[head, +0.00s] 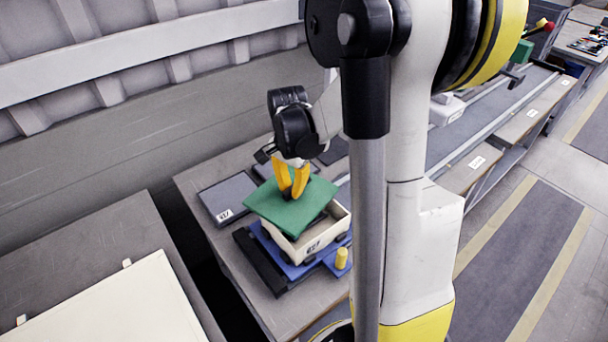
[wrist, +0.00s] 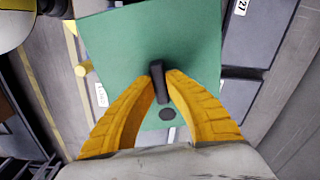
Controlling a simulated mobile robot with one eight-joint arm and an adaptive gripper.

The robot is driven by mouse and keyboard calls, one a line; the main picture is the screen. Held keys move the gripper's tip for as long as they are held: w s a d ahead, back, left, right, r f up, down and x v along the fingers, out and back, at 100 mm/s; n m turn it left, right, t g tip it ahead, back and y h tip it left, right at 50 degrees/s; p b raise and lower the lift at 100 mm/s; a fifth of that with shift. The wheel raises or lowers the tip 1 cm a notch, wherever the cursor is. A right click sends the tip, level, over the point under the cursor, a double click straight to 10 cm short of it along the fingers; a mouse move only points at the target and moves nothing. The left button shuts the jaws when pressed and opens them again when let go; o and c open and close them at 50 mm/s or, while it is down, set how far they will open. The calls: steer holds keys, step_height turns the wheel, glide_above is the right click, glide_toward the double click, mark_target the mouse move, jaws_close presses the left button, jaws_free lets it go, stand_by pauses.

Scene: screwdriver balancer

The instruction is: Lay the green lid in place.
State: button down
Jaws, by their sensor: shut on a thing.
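The green lid (head: 277,208) is a flat square panel. It is over the cream box (head: 305,240) in the head view, turned relative to it and tilted, with part of the box's opening showing at the right. My gripper (head: 290,195) is above the lid with its yellow fingers pointing down. In the wrist view my gripper (wrist: 160,78) is shut on the dark upright handle in the middle of the lid (wrist: 150,35). A dark round spot lies on the lid near the handle. The lid hides most of the box. Whether lid and rim touch is unclear.
The box stands on a blue base (head: 283,262) with a black bar (head: 258,262) at its left and a yellow peg (head: 342,258) at its right front. A dark grey flat plate (head: 228,197) lies left of the lid. The rear bench continues right.

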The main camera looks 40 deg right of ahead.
mark_target(305, 193)
steer(key=s+d+m, duration=0.2)
steer(key=d+m, duration=0.1)
steer(key=shift+r, duration=0.2)
steer(key=shift+f+b, duration=1.65)
steer(key=shift+f, duration=0.95)
steer(key=shift+f+b, duration=0.8)
steer(key=shift+b, duration=0.05)
steer(key=c, duration=1.5)
jaws_free()
steer(key=shift+o, duration=0.2)
step_height(305, 193, up, 12)
